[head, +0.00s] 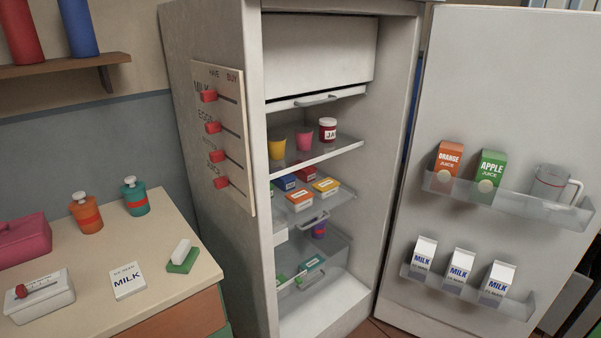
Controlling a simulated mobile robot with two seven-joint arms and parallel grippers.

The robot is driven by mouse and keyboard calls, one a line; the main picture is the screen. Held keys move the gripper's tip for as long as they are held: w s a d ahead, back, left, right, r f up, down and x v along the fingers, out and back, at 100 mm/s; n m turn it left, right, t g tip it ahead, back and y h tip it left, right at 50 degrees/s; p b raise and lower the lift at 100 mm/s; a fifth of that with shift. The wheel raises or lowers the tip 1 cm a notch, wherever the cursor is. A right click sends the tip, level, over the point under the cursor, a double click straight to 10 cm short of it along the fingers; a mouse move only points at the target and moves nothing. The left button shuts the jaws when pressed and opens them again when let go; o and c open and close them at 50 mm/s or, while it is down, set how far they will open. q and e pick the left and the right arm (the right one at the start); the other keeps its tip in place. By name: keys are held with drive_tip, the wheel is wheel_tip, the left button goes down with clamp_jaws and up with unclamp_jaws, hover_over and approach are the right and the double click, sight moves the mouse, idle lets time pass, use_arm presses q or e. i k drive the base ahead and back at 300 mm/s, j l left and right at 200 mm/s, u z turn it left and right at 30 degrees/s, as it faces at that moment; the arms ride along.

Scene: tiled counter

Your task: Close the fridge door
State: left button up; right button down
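The fridge (222,120) stands in the middle of the head view with its inside showing. Its door (520,80) is wide open, swung out to the right. Orange and apple juice cartons and a clear jug stand on the door's upper shelf (520,203). Several milk cartons stand on the door's lower shelf (470,292). Inside the fridge are cups, a jar and small boxes on shelves. Neither of my grippers is in view.
A counter (150,260) at the left holds orange and teal bottles, a milk card and a pink box (22,240). A list board (222,135) hangs on the fridge's side. A wall shelf (60,66) is at upper left. Nothing visible stands between door and fridge opening.

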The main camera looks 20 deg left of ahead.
sight(523, 84)
drive_tip(key=i+l, duration=0.2)
drive_tip(key=l, duration=0.15)
drive_tip(key=i+l+u, duration=0.1)
drive_tip(key=l, duration=0.25)
drive_tip(key=i+l, duration=0.45)
drive_tip(key=l, duration=0.3)
drive_tip(key=i+l+u, duration=0.1)
drive_tip(key=l, duration=0.25)
drive_tip(key=i+l, duration=0.45)
drive_tip(key=l, duration=0.3)
drive_tip(key=i+l+u, duration=0.1)
drive_tip(key=l, duration=0.3)
drive_tip(key=i+j, duration=0.05)
